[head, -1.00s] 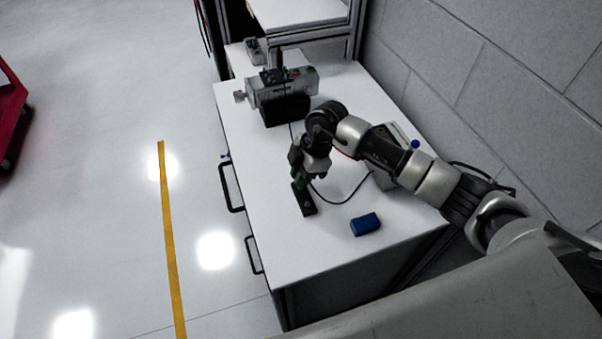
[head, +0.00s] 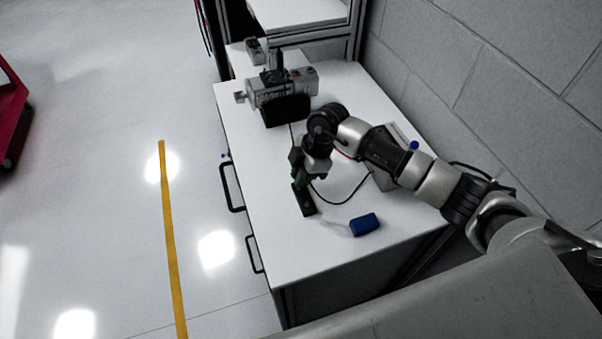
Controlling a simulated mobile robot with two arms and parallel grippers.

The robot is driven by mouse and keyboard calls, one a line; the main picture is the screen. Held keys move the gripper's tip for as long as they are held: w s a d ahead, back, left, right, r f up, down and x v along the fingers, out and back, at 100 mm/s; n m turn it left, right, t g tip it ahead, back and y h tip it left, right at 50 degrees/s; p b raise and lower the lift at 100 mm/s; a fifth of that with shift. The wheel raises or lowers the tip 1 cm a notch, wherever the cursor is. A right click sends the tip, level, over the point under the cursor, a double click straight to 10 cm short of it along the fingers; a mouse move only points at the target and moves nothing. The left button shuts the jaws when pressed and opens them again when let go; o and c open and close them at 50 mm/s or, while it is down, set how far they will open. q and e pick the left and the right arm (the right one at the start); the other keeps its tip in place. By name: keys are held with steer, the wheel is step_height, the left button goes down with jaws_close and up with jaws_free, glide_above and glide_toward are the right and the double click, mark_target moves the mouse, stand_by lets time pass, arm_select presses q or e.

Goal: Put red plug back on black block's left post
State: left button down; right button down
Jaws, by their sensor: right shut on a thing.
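The black block (head: 305,203) lies near the left edge of the white bench top, a dark oblong with its near end visible. My right gripper (head: 301,180) points down over the block's far end. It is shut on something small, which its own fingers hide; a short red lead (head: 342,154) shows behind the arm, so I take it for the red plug. I cannot tell whether the plug touches a post. The posts are hidden or too small to make out. My left gripper is not in view.
A grey motor unit on a black base (head: 286,111) stands at the back of the bench (head: 260,215). A blue box (head: 365,224) lies front right of the block. A black cable (head: 350,197) loops right to a grey box (head: 385,181). The front bench top is mostly clear.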

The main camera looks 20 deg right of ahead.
stand_by(0.6)
steer(key=shift+f, duration=0.15)
stand_by(0.4)
steer(key=c, duration=1)
jaws_free()
step_height(320, 180, up, 7)
steer(key=p, duration=0.7)
